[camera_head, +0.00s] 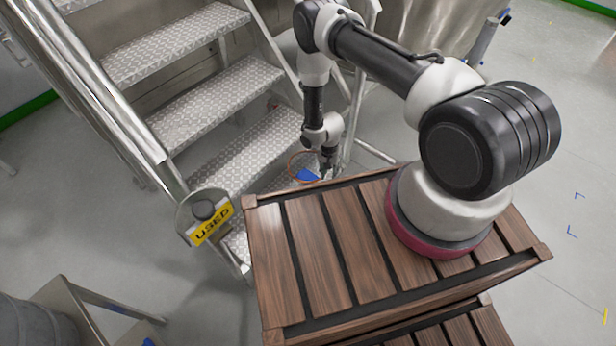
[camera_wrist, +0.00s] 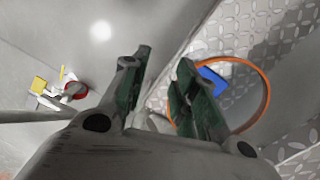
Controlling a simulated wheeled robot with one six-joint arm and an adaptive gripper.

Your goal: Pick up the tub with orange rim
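The tub with the orange rim (camera_head: 290,161) sits on a lower metal step of the stairs, partly hidden behind my gripper and the wooden platform. Its orange rim (camera_wrist: 267,88) shows at the right in the wrist view, with a blue patch (camera_wrist: 212,78) at its far left side; its wall looks clear or grey. My gripper (camera_head: 328,170) points down at the tub's right side in the head view. In the wrist view my gripper (camera_wrist: 164,60) is open, nothing visible between its fingers. The right finger overlaps the rim's left edge; I cannot tell whether it touches.
Metal stairs (camera_head: 185,85) with a railing rise at the left. A yellow USED sign (camera_head: 211,226) hangs on the rail's lower end. A slatted wooden platform (camera_head: 300,255) lies under my arm. A metal stand (camera_head: 95,315) is at lower left. Floor at right is mostly clear.

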